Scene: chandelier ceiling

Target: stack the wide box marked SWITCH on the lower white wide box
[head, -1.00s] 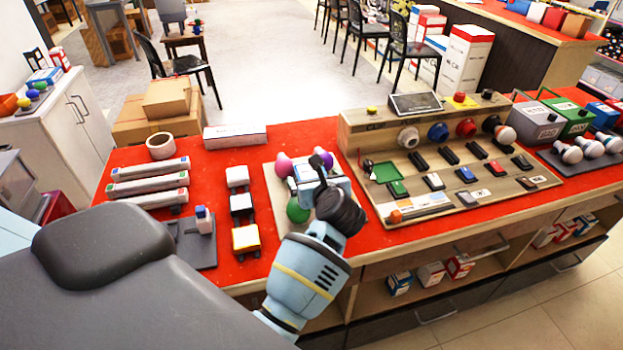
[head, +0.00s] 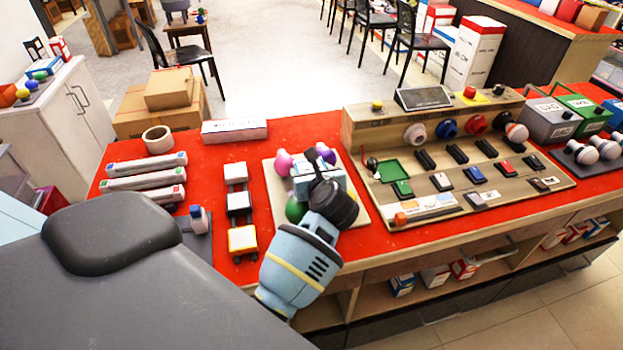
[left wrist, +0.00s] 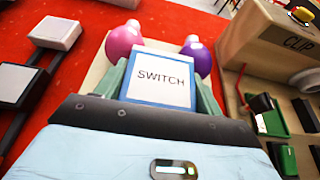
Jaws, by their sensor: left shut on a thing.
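The box marked SWITCH (left wrist: 160,78) is white-faced with a blue border, seen in the left wrist view. My left gripper (head: 318,170) is shut on it, with a greenish finger on each side. In the head view the gripper is over the pale board with coloured bulbs, and the wrist hides much of that area. I cannot tell whether the SWITCH box touches the board. Which is the lower wide box is unclear. My right gripper is out of view.
Pink (head: 284,161), purple and green bulbs are close around the gripper. A wooden switch console (head: 365,128) stands to the right. Three long white bars, a tape roll (head: 157,139) and a long white box (head: 234,130) are at the left and back of the red table.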

